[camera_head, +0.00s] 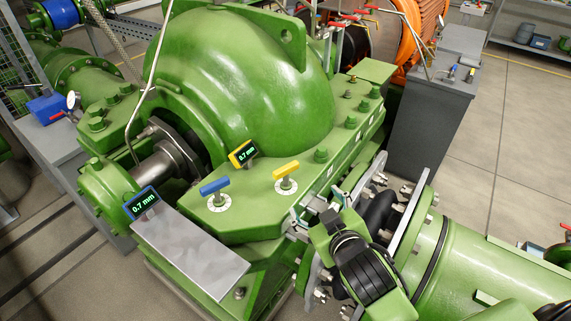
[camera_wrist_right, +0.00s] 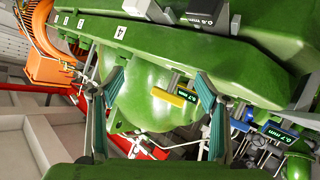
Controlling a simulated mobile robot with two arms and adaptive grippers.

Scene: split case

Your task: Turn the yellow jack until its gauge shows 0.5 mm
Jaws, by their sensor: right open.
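The yellow jack (camera_head: 286,169) is a yellow T-handle over a white dial on the green casing's flange. The yellow-framed gauge (camera_head: 243,153) behind it reads 0.7 mm. My right gripper (camera_head: 318,205) is low and to the right of the yellow jack, apart from it, beside the flange edge. In the right wrist view its two teal-padded fingers (camera_wrist_right: 160,88) stand wide apart and empty. A yellow bar (camera_wrist_right: 187,95) shows just inside the right-hand finger there, farther off. My left gripper is in neither view.
A blue T-handle (camera_head: 214,185) stands left of the yellow one, and its blue-framed gauge (camera_head: 142,202) reads 0.7 mm. A bare grey plate (camera_head: 190,252) lies in front. The green casing dome (camera_head: 250,70) rises behind. Bolts (camera_head: 321,155) line the flange.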

